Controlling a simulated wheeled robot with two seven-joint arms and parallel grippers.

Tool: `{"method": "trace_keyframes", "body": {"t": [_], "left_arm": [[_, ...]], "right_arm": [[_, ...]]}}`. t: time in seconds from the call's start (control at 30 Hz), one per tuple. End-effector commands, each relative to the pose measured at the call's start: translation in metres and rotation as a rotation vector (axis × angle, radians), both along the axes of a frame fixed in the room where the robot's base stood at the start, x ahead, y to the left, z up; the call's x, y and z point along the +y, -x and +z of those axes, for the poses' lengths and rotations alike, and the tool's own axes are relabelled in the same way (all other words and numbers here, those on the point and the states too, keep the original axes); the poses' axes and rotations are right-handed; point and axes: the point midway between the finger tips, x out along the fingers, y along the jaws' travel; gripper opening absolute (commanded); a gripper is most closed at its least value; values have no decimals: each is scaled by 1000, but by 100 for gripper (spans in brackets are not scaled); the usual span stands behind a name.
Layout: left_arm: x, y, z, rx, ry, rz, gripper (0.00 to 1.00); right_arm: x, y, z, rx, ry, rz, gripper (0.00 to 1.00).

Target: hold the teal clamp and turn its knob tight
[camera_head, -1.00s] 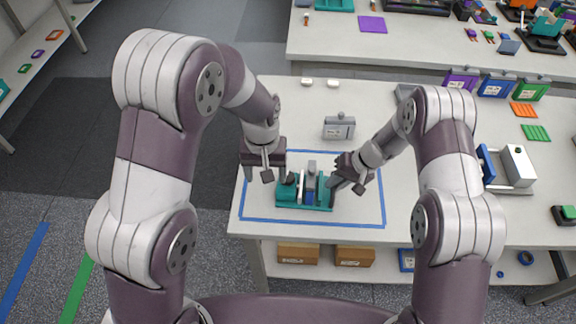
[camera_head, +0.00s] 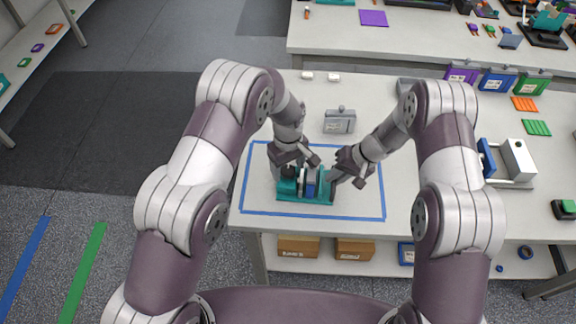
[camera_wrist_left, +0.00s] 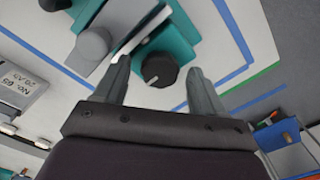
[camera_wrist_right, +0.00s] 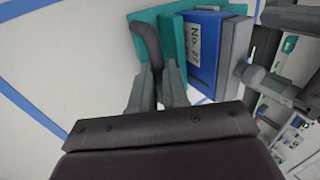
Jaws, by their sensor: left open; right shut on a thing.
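The teal clamp (camera_head: 303,198) stands on the table inside the blue tape outline. A blue cell (camera_wrist_right: 203,45) labelled "No. 27" and grey blocks sit in it. Its round black knob (camera_wrist_left: 160,70), with a white mark, is at the clamp's left end in the head view. My left gripper (camera_wrist_left: 159,72) is open, with one finger on each side of the knob in the left wrist view; I cannot tell whether they touch it. My right gripper (camera_wrist_right: 158,82) is shut on the dark curved handle (camera_wrist_right: 147,42) at the clamp's other end.
A grey labelled case (camera_head: 339,121) stands behind the outline. Two small pale pieces (camera_head: 320,76) lie at the table's back edge. A white and blue device (camera_head: 515,160) is to the right. The table between the outline and that device is mostly clear.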

Motion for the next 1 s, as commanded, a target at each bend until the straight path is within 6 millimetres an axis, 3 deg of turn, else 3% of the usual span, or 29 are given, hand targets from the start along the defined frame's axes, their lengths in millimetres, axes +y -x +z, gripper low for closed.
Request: {"method": "trace_keyframes", "body": {"t": [0.27,0.43,0.47,0.77,1.0], "left_arm": [[0,0,-3,-1,1,0,70],[0,0,-3,-1,1,-1,18],[0,0,-3,-1,1,-1,14],[0,0,-3,0,0,-31,14],[0,0,-2,-1,0,-161,14]], "right_arm": [[0,-1,0,-3,0,-1,0],[0,-1,0,-3,0,-1,0],[0,-1,0,-3,0,-1,0],[0,-1,1,-4,0,-2,0],[0,-1,1,-3,1,-2,0]]}}
